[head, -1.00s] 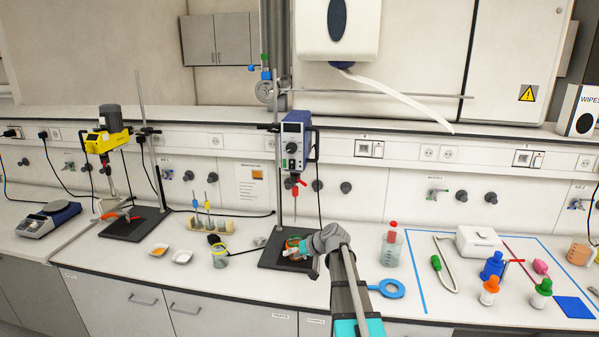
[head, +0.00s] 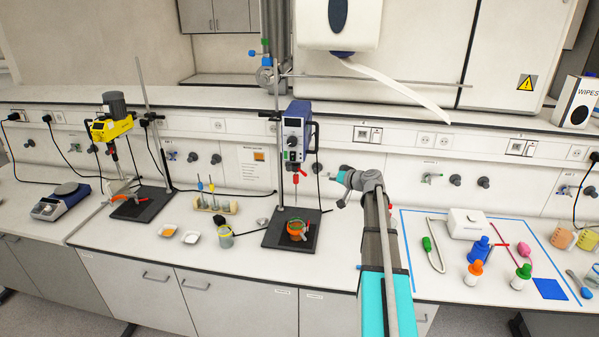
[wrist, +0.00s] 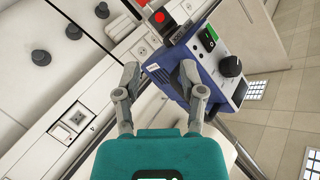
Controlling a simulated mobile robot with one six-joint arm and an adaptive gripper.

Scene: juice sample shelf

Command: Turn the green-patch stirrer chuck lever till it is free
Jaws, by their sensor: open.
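The blue stirrer (head: 296,128) hangs on its stand near the middle of the head view. A small green patch (head: 292,156) shows low on its front, and the patch shows larger in the wrist view (wrist: 209,37). The red chuck lever (head: 301,171) sticks out below the motor. A red part (wrist: 160,17) shows at the chuck in the wrist view. My gripper (head: 335,188) is open and empty, to the right of the chuck and slightly lower, apart from the lever in the head view. In the wrist view, the stirrer body lies beyond my fingertips (wrist: 160,74).
An orange-filled beaker (head: 297,231) stands on the black stand base (head: 277,240) below the chuck. A yellow stirrer (head: 111,128) stands at the left. White dishes (head: 191,237) and a vial rack (head: 232,206) are on the bench. Bottles stand in the blue-taped area (head: 407,262).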

